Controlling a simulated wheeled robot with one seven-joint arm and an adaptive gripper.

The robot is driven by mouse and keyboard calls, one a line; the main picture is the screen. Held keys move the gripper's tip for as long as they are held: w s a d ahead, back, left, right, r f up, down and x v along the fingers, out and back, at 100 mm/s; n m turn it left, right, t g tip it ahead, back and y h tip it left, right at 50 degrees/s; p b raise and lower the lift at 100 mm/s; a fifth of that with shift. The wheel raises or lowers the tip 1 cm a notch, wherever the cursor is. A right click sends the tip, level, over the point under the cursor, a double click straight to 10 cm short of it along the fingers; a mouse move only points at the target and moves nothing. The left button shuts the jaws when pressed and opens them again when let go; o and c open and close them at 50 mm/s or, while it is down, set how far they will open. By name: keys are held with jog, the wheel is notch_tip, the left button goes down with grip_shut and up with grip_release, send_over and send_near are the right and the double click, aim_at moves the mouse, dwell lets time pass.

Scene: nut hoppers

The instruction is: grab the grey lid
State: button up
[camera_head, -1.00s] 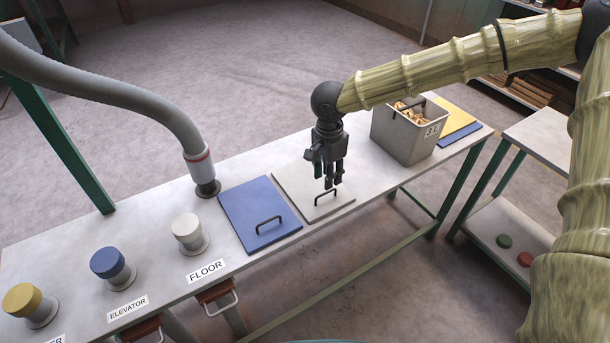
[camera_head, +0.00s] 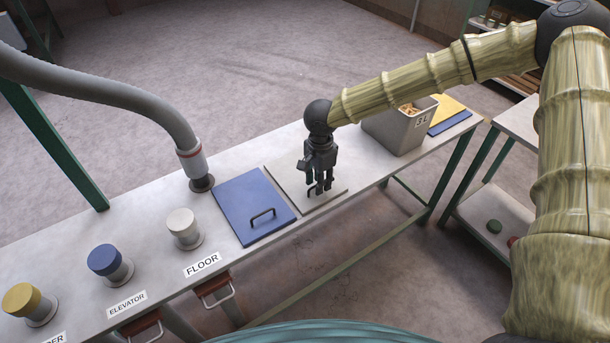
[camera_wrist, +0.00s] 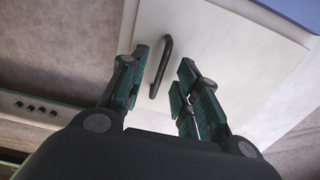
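The grey lid (camera_head: 287,180) is a flat pale square plate lying on the bench, right of the blue lid. Its dark bar handle is mostly hidden behind my fingers in the head view. In the wrist view the lid (camera_wrist: 225,60) fills the upper middle, and its handle (camera_wrist: 162,66) shows between and just beyond my fingertips. My gripper (camera_head: 319,188) points down over the lid at the handle. The gripper (camera_wrist: 165,75) is open with its fingers apart, one on each side of the handle. I cannot tell whether a finger touches it.
A blue lid (camera_head: 243,200) with a handle lies directly left. A grey bin (camera_head: 393,133) of nuts stands right of the lid, with yellow and blue plates beyond. A grey hose (camera_head: 150,105) and capped posts (camera_head: 184,228) stand to the left.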

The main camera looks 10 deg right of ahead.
jog(key=shift+f, duration=1)
grip_shut()
